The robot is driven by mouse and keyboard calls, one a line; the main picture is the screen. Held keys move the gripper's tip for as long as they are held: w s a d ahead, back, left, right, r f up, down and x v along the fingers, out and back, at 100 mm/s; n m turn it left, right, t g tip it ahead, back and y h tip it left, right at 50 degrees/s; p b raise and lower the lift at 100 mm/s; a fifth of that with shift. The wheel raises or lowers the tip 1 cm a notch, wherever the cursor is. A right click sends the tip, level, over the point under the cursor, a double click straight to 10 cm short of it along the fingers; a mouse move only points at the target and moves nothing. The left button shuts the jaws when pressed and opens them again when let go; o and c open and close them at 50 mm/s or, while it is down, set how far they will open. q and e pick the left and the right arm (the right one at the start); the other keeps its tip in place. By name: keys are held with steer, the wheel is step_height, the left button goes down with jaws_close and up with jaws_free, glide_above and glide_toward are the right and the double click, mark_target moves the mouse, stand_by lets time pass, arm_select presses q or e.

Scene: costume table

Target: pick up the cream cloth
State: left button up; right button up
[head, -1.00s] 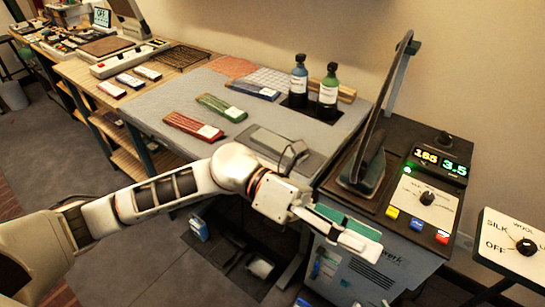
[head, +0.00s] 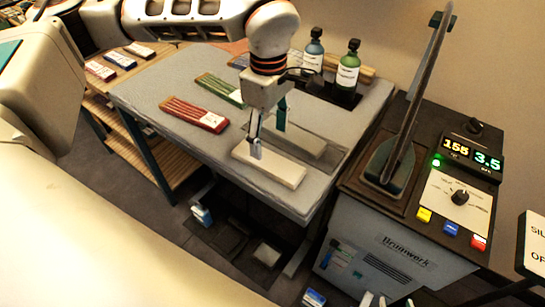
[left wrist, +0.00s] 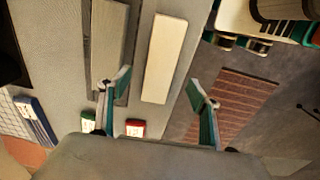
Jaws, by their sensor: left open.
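The cream cloth (head: 286,174), a pale folded strip, lies flat near the front edge of the grey padded table (head: 235,166). It shows in the left wrist view (left wrist: 165,55) as an upright strip beyond the fingers. My left gripper (head: 268,132) is open and empty, pointing down over the cloth's left part, which one finger partly hides. In the left wrist view, the spread fingers of the left gripper (left wrist: 158,86) lie on either side of the cloth's near end. I cannot tell whether a finger touches it.
A grey slab (head: 318,148) lies just behind the cloth. Red (head: 190,112) and green (head: 217,87) bundles lie to the left. Two bottles, blue (head: 313,52) and green (head: 348,68), stand behind. A press (head: 388,160) with a control panel stands to the right.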

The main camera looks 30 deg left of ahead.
mark_target(270, 161)
arm_select(q)
step_height(270, 161, down, 7)
steer(key=shift+s+d+f, duration=0.1)
steer(key=shift+d+f, duration=0.05)
steer(key=shift+f, duration=0.05)
steer(key=c, duration=1.2)
